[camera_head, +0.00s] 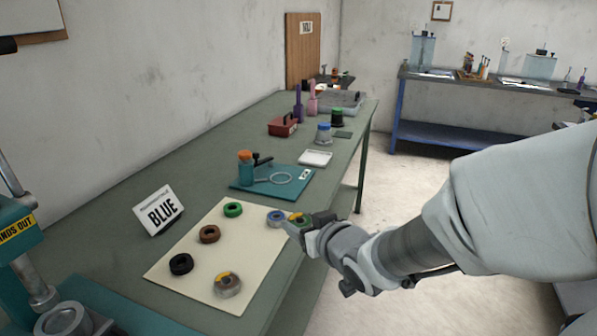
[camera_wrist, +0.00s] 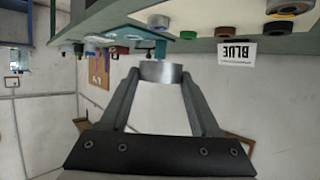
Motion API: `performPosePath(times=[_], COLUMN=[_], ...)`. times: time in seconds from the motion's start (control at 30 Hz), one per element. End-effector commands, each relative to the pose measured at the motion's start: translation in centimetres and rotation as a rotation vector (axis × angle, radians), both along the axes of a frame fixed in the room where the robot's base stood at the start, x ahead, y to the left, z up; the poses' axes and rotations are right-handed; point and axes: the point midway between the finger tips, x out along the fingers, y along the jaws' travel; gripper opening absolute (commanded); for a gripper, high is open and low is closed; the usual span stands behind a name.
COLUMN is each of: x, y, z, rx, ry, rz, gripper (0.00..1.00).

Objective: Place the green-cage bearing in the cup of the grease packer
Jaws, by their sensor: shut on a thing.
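My gripper (camera_head: 304,221) is shut on a metal ring (camera_wrist: 161,73), held above the table's right edge. A green ring (camera_head: 233,209) lies on the cream mat. A teal board (camera_head: 240,183) bears an orange-topped teal cylinder (camera_head: 246,167), a black lever and a pale ring (camera_head: 281,178); I cannot tell surely whether this is the grease packer.
The cream mat (camera_head: 165,270) also bears a brown ring (camera_head: 209,234), a black ring (camera_head: 181,264) and a grey bearing with yellow (camera_head: 227,284). A sign reading BLUE (camera_head: 159,211) stands at left.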

Motion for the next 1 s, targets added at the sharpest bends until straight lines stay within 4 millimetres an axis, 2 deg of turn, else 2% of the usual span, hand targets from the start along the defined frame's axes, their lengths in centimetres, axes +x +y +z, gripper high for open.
performPosePath(times=[0.17, 0.47, 0.7, 1.0], x=[0.8, 3.5, 5.1, 5.9], y=[-0.9, -4.0, -7.4, -12.1], z=[0.0, -1.6, -3.3, -5.3], rx=[-0.001, -0.003, -0.003, -0.002], ry=[0.003, 0.004, 0.004, 0.001], rz=[-0.032, -0.153, -0.264, -0.396], gripper=[0.0, 0.0, 0.0, 0.0])
